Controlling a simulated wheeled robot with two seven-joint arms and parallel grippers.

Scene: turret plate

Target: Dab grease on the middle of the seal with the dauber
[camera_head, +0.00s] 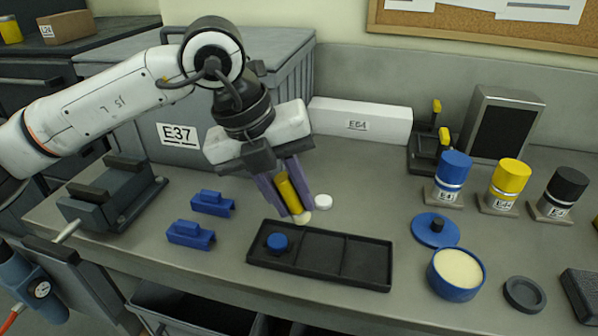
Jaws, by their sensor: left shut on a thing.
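My left gripper (294,208) is shut on a yellow dauber (288,192). The dauber tilts, with its pale tip (303,217) pointing down at the back edge of the black tray (341,232); I cannot tell whether it touches. A small white round piece (323,201) lies just right of the tip, behind the tray. A blue round piece (277,243) sits in the tray's left compartment; the other compartments look empty. I cannot tell for sure which piece is the seal. An open blue pot (456,287) of cream-coloured grease stands at the right, its blue lid (425,233) behind it.
Two blue blocks (190,235) lie left of the tray, near a dark vise (100,200). Blue, yellow and black capped cylinders (508,180) stand on bases at the right. A dark ring-shaped dish (525,294) lies at front right. Bench between tray and pot is clear.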

